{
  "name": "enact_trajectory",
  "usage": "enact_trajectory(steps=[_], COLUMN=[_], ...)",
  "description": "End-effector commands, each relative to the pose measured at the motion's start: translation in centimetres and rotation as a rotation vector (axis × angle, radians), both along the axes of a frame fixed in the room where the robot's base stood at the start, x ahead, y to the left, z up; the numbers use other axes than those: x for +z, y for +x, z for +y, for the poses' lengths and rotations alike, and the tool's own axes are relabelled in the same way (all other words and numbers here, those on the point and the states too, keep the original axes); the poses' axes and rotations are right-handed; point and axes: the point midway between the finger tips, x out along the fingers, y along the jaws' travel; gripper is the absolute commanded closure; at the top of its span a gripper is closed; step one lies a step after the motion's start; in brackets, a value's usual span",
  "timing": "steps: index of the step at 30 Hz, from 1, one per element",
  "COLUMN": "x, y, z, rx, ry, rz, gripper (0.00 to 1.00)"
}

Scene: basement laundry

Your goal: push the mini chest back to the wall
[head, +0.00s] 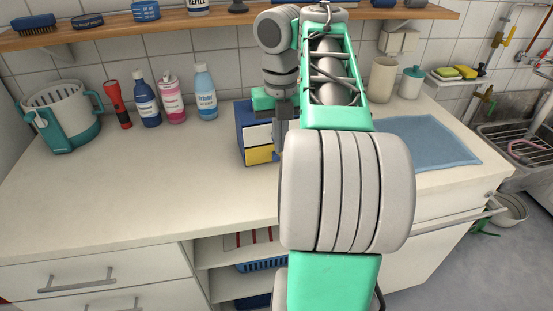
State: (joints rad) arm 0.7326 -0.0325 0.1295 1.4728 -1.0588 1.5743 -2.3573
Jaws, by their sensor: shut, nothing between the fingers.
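The mini chest (246,124) is a small blue box with a white drawer front and a yellow drawer front below it. It stands upright on the pale countertop, just left of my arm, and its right part is hidden. My gripper (280,138) is at the chest's front right, pointing down and shut with nothing in it. I cannot tell whether it touches the chest. The tiled wall (236,75) rises behind the counter. The gap between the chest and the wall is partly hidden by my arm.
Bottles (205,92), a red flashlight (117,104) and a teal-and-white basket (65,117) stand left of the chest. A blue cloth (428,141) lies to the right, before two canisters (382,80). A wooden shelf (222,17) overhangs the back. The counter's front left is clear.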

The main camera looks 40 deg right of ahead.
Motion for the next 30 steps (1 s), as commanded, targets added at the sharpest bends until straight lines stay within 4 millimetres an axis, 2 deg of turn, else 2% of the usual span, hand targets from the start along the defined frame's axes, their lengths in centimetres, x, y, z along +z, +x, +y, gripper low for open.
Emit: enact_trajectory(steps=[1,13,14,15,21,30], x=[-1.5,-10.2,-10.5,-9.2,-9.1,-9.2], y=[0.0,0.1,0.2,1.1,3.3,3.7], z=[0.1,0.2,0.1,-0.3,-1.5,-1.6], rx=[-0.001,-0.004,-0.005,-0.003,-0.004,-0.005], ry=[0.001,0.001,0.001,0.002,0.002,0.002], rz=[0.0,-0.002,-0.002,-0.002,-0.002,-0.003], gripper=[1.0,1.0,1.0,1.0,1.0,1.0])
